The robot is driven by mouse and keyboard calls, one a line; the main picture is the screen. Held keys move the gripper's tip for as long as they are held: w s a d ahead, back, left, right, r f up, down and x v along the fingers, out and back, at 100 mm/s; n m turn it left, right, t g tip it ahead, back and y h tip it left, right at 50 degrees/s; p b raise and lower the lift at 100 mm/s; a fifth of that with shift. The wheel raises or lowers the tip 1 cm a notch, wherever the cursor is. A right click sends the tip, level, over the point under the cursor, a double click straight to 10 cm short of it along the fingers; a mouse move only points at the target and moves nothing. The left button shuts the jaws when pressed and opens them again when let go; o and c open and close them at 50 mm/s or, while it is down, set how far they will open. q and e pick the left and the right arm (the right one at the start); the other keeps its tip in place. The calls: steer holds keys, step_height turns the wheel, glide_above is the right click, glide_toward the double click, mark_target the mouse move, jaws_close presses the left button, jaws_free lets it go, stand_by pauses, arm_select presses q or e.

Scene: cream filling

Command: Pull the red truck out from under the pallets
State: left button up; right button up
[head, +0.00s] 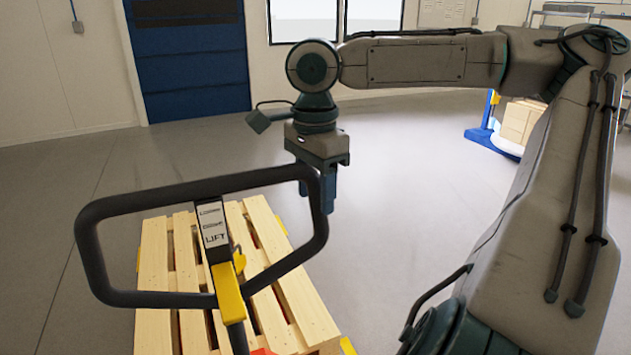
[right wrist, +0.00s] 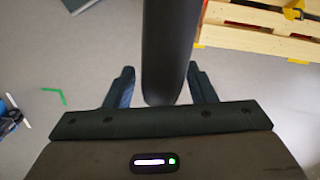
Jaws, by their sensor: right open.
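The pallet truck's black loop handle (head: 195,300) rises in front of me in the head view, with a LIFT label and a yellow lever (head: 228,290). A small red part of the truck (head: 263,351) shows at the bottom edge. Wooden pallets (head: 160,262) lie behind and under the handle. My right gripper (head: 322,195) is at the handle's upper right corner, pointing down. In the right wrist view the black handle bar (right wrist: 166,50) passes between the two spread fingers of the right gripper (right wrist: 158,88). The fingers stand apart from the bar on both sides. My left gripper is out of view.
A blue door (head: 190,60) and white walls stand at the back. A blue truck or rack with boxes (head: 515,120) is at the far right. Grey floor (head: 400,150) is clear around the pallets. A green floor mark (right wrist: 55,93) shows in the wrist view.

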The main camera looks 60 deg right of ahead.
steer(key=shift+c, duration=0.4)
jaws_close()
stand_by(0.9)
steer(key=c, duration=0.8)
jaws_free()
steer(key=shift+c, duration=0.2)
jaws_close()
